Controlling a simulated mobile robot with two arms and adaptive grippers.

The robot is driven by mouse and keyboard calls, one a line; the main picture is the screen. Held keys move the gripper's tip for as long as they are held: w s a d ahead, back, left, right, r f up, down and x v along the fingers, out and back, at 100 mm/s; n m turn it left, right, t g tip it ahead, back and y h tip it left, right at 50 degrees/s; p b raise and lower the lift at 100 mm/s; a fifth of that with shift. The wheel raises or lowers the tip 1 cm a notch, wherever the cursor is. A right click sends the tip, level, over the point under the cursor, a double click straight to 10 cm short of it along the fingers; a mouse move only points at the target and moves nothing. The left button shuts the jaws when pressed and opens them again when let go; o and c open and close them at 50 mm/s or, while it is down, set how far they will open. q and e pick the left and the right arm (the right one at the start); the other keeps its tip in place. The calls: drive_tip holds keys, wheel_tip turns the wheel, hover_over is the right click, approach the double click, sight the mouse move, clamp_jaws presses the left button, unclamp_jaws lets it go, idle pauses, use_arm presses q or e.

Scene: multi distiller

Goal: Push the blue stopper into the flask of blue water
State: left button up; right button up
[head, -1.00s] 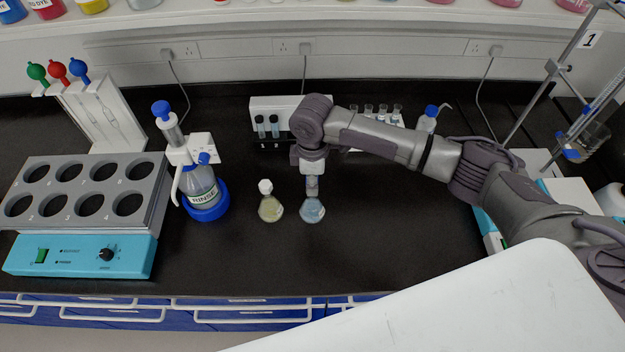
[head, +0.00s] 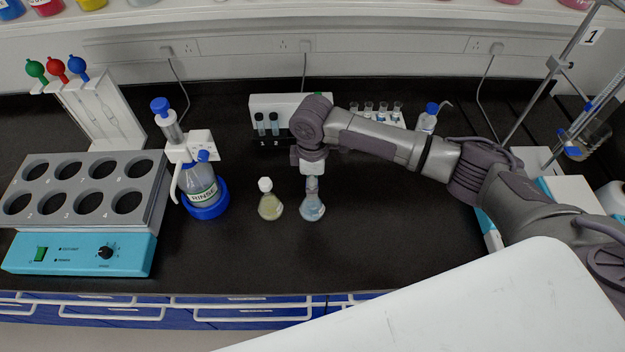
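The flask of blue water (head: 312,210) stands upright on the black bench near the middle of the head view. My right gripper (head: 312,179) reaches in from the right and points down directly over the flask's neck. Its fingers are small and blend with the neck, so I cannot tell whether they are open or shut. The blue stopper cannot be made out; the gripper covers the flask's mouth. My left gripper is out of view.
A yellow-liquid flask with a white stopper (head: 269,202) stands close to the left. A tube rack (head: 290,106) stands behind. The bench in front is clear.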

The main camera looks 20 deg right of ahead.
drive_tip(key=shift+r, duration=0.2)
wheel_tip(320, 180, up, 12)
drive_tip(key=shift+f, duration=0.2)
drive_tip(key=shift+s+f, duration=0.1)
idle(0.6)
